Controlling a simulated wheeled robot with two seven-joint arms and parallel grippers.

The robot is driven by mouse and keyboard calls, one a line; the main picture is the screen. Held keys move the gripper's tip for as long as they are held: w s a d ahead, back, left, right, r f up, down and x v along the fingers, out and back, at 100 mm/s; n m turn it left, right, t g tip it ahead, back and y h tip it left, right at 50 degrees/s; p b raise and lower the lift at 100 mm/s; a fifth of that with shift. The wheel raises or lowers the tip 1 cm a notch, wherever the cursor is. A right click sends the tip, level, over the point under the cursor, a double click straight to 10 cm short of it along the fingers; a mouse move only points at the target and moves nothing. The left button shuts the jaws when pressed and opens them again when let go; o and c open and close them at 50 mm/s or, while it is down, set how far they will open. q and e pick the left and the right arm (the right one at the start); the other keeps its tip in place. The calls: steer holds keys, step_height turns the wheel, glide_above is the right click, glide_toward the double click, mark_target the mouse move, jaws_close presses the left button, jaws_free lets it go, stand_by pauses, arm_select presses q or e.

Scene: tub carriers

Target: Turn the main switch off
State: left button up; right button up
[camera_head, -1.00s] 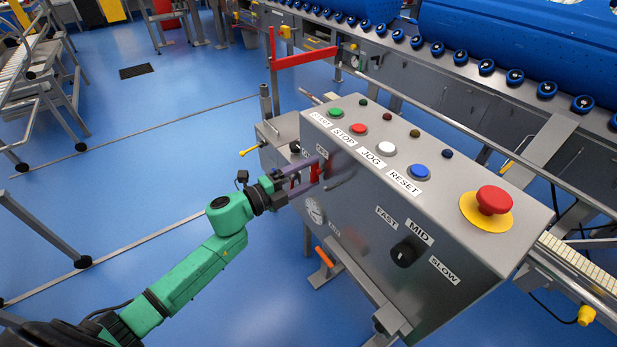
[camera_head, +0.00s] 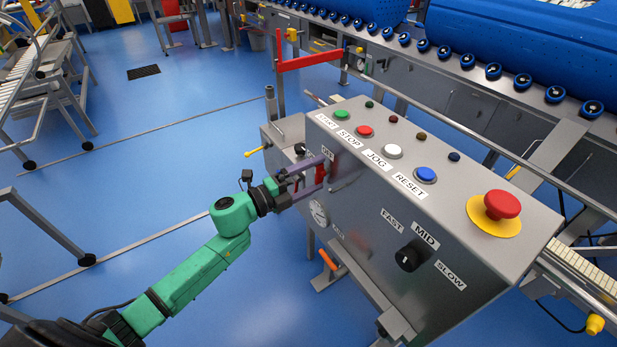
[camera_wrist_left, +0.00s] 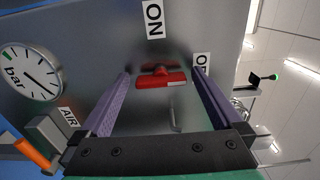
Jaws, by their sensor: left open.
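The main switch is a red bar handle (camera_wrist_left: 160,79) on the control box's side panel. In the left wrist view it lies crosswise between the fingers, with a pale mark at its right end. An ON label (camera_wrist_left: 154,18) sits above it, and a partly hidden label starting with O (camera_wrist_left: 201,66) is at its right. My left gripper (camera_head: 322,174) is open, its purple fingers on either side of the handle; I cannot tell whether they touch it. In the head view the red handle (camera_head: 320,173) shows only partly between the fingers. My right gripper is out of view.
The control box (camera_head: 365,212) carries several push buttons, a red emergency stop (camera_head: 502,204) and a black speed knob (camera_head: 410,256). A pressure gauge (camera_wrist_left: 31,72) and an orange-handled air valve (camera_wrist_left: 31,152) lie close to the gripper.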

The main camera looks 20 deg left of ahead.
arm_select(q)
steer(key=v, duration=1.4)
steer(key=shift+s, duration=0.25)
steer(key=shift+a, duration=0.2)
